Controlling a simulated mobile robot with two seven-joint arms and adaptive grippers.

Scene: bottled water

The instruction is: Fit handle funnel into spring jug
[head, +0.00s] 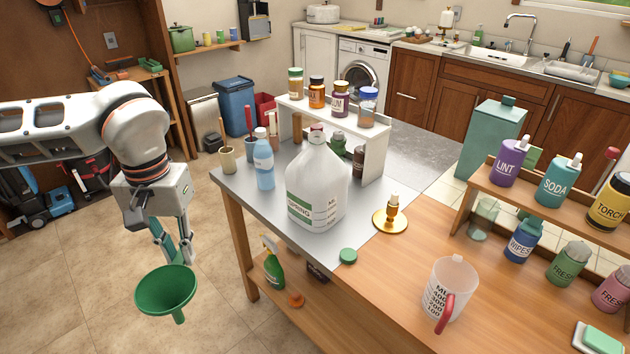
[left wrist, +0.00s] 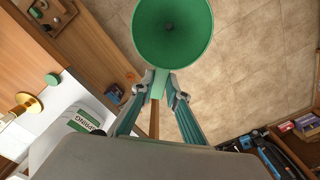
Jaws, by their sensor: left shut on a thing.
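The green funnel (head: 165,290) hangs in the air left of the table, wide mouth up and spout down. My left gripper (head: 173,252) points down and is shut on the funnel's handle; the left wrist view shows the handle (left wrist: 158,84) between the fingertips and the funnel bowl (left wrist: 172,30) beyond them. The white spring jug (head: 318,185) stands upright on the grey tabletop, to the right of the funnel and apart from it. The jug also shows partly in the left wrist view (left wrist: 72,130). My right gripper is not in view.
A green cap (head: 348,256) lies in front of the jug. A measuring cup (head: 450,290) stands nearer. Floor left of the table is clear.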

